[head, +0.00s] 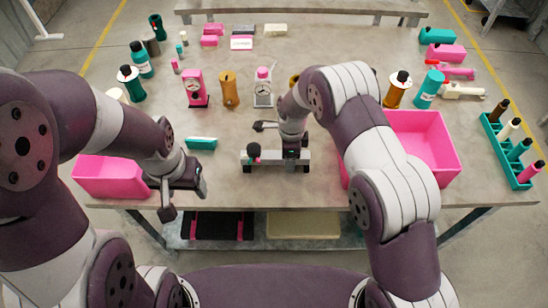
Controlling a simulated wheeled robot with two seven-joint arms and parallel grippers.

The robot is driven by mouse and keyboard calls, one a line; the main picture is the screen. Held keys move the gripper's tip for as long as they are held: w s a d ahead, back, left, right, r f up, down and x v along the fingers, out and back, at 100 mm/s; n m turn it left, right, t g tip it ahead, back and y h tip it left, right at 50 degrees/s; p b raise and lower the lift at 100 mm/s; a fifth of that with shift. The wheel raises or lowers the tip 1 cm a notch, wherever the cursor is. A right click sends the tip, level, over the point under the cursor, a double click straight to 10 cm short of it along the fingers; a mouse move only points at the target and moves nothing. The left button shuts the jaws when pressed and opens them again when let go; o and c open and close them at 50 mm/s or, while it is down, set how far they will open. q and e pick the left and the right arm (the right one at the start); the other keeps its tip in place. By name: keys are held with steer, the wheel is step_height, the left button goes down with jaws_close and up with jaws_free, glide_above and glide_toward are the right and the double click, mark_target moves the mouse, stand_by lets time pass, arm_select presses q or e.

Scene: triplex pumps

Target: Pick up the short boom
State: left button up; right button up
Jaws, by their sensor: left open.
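My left gripper (184,201) is open and empty in the head view, over the table's front edge, beside the left pink bin (108,177). My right gripper (288,146) points down at a low grey stand (275,161) near the front middle of the table. Its own wrist and arm hide much of its jaws, and I cannot tell whether it touches the stand. I cannot tell for sure which thing is the short boom. A pink long-nosed part (455,72) and a cream one (462,90) lie at the right.
A pink bin (440,150) stands at the right, partly behind my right arm. A teal rack (508,150) holds several bottles. A pink gauge (196,90), an amber part (229,90) and a white gauge (263,90) stand mid-table. A teal block (201,143) lies at the front.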

jaws_close()
step_height(320, 180, up, 10)
steer(key=shift+r, duration=0.1)
stand_by(0.5)
steer(key=shift+f+b, duration=2.8)
steer(key=shift+f, duration=2.25)
